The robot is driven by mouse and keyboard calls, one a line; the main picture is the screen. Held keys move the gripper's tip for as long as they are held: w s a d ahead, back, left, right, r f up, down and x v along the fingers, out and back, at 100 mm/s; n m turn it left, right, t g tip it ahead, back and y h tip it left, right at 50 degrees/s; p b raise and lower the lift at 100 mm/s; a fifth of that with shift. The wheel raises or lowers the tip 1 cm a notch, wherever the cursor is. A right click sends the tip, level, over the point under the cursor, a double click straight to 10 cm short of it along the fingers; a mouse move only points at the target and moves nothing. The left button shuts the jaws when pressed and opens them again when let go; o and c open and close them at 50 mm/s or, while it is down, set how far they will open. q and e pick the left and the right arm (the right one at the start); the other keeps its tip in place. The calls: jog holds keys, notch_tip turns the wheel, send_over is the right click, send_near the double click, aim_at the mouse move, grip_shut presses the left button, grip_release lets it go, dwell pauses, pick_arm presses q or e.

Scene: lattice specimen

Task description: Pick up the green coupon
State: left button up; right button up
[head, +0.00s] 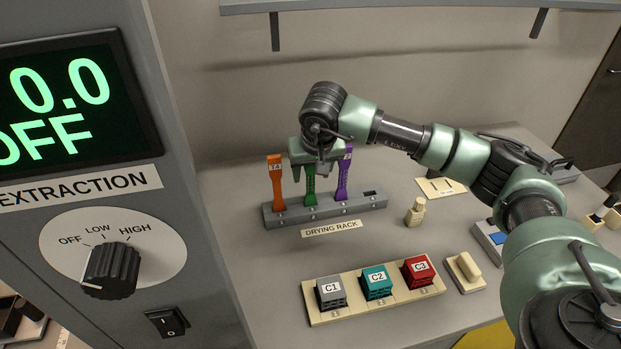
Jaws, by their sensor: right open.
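The green coupon (310,190) stands upright in the drying rack (340,210), between an orange coupon (277,182) on its left and a purple coupon (343,182) on its right. My right gripper (313,168) reaches in from the right and is directly over the green coupon, pointing down. It is open, and its fingers are at the top of the green coupon, which they hide. I cannot tell whether they touch it. The left gripper is not in view.
A tan tray (375,302) with grey, teal and red lattice blocks stands in front of the rack. A small beige bottle-like object (415,211) is right of the rack. A grey panel (190,250) with a dial fills the left side. A shelf (420,5) hangs above.

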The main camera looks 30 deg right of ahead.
aim_at(311, 184)
jog(key=shift+x, duration=1.05)
jog(key=shift+w+f, duration=0.15)
jog(key=c, duration=1)
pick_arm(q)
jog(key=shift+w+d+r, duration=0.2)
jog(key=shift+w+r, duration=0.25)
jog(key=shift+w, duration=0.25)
pick_arm(e)
grip_shut()
